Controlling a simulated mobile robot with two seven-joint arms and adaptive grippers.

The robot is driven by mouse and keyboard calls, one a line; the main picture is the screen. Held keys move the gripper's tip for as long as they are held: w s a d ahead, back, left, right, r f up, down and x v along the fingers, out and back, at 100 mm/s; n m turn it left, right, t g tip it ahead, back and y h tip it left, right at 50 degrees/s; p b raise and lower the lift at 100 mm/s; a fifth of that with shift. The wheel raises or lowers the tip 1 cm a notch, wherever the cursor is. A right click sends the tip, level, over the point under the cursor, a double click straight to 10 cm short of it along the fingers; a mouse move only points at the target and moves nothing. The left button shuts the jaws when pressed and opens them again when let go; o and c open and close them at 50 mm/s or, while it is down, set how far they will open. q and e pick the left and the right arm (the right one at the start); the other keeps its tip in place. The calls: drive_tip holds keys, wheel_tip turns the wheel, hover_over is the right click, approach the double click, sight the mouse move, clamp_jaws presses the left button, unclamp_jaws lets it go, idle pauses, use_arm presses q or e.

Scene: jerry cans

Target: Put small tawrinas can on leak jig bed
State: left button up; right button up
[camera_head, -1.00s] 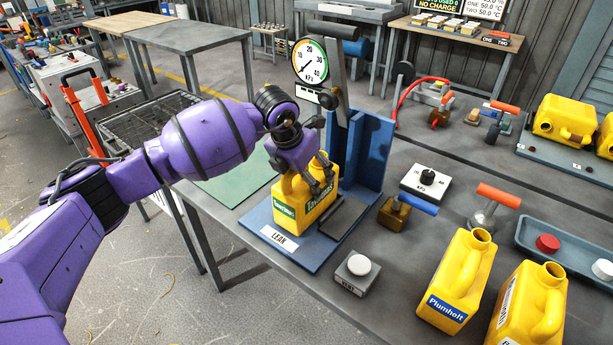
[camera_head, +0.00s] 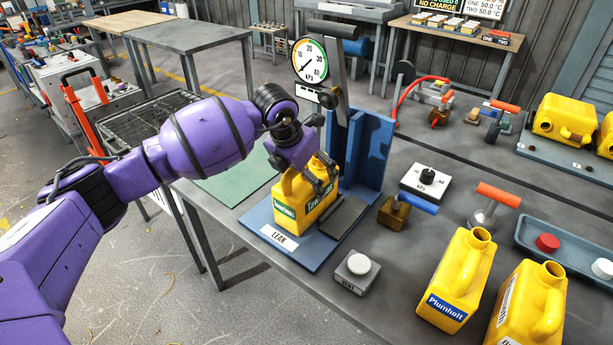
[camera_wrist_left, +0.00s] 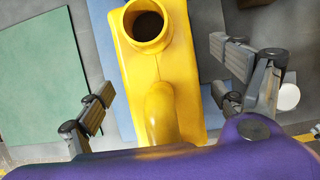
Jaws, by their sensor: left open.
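The small yellow Tawrinas can (camera_head: 300,205) stands upright on the blue bed of the leak jig (camera_head: 277,238), left of the dark pad. In the left wrist view the can (camera_wrist_left: 160,60) shows its round open neck and its handle. My left gripper (camera_head: 325,184) is at the can's top. In the left wrist view its fingers (camera_wrist_left: 165,95) are spread wide on either side of the can's handle, with gaps to the can. It is open and holds nothing. The can's far side is hidden. My right gripper is not in view.
The jig's blue upright (camera_head: 368,150) and pressure gauge (camera_head: 310,60) stand right behind the can. A grey box with a white button (camera_head: 358,265) is in front. A Plumholt can (camera_head: 457,280) and another yellow can (camera_head: 528,310) stand at the right. A green mat (camera_head: 228,180) lies left.

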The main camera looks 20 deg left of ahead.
use_arm(q)
drive_tip(key=v, duration=1.1)
drive_tip(key=shift+r, duration=0.25)
